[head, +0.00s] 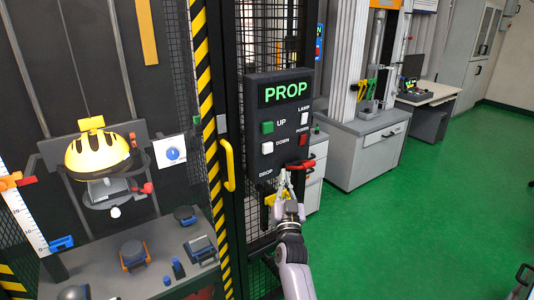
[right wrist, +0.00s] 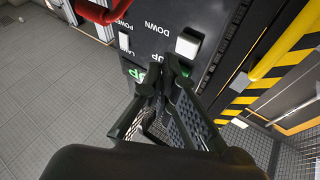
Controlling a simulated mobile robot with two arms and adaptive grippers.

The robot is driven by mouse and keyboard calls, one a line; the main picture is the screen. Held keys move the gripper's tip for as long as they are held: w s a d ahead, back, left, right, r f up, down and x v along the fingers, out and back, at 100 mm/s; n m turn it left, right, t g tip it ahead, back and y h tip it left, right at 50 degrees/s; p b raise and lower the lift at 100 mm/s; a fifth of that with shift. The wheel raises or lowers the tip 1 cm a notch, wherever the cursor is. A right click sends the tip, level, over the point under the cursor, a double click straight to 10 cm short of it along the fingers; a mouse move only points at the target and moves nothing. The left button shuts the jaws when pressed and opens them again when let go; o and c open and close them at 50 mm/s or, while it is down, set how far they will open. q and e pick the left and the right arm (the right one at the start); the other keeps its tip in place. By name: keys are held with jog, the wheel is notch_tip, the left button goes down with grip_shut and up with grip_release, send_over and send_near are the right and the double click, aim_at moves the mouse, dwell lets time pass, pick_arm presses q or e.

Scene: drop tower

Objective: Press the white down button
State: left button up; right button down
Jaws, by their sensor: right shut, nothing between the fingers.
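The white down button (head: 267,148) is on the left side of the black control panel (head: 266,172), under the green up button (head: 267,127). In the right wrist view the white down button (right wrist: 187,44) stands out from the panel near the top, just beyond the fingertips. My right gripper (head: 287,183) is below and right of the button in the head view, near the red drop handle (head: 300,165). In the right wrist view its fingers (right wrist: 168,72) are closed together and empty. I cannot tell whether the tips touch the panel. My left gripper is out of view.
The panel also carries a white lamp button (head: 304,118), a red power switch (head: 303,139) and a display (head: 287,92) reading PROP. A yellow handle (head: 227,165) and a striped post (head: 209,130) stand left. Green floor (head: 420,220) is open to the right.

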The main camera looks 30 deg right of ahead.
aim_at(268, 148)
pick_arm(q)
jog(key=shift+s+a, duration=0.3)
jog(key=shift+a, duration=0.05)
pick_arm(e)
jog(key=r, duration=0.1)
jog(key=s+d+r+m+h, duration=0.1)
jog(key=r, duration=0.1)
jog(key=s+r+h, duration=0.1)
jog(key=r, duration=0.1)
jog(key=shift+s+d+r+m, duration=0.1)
jog(key=shift+d+r+m, duration=0.05)
jog(key=shift+d+m, duration=0.2)
pick_arm(q)
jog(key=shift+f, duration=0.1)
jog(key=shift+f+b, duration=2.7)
jog(key=shift+b, duration=0.05)
pick_arm(e)
jog(key=w, duration=0.9)
jog(key=shift+a, duration=0.4)
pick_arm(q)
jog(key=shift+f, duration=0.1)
pick_arm(e)
jog(key=shift+w, duration=0.1)
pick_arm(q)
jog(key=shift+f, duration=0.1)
pick_arm(e)
jog(key=shift+w, duration=0.25)
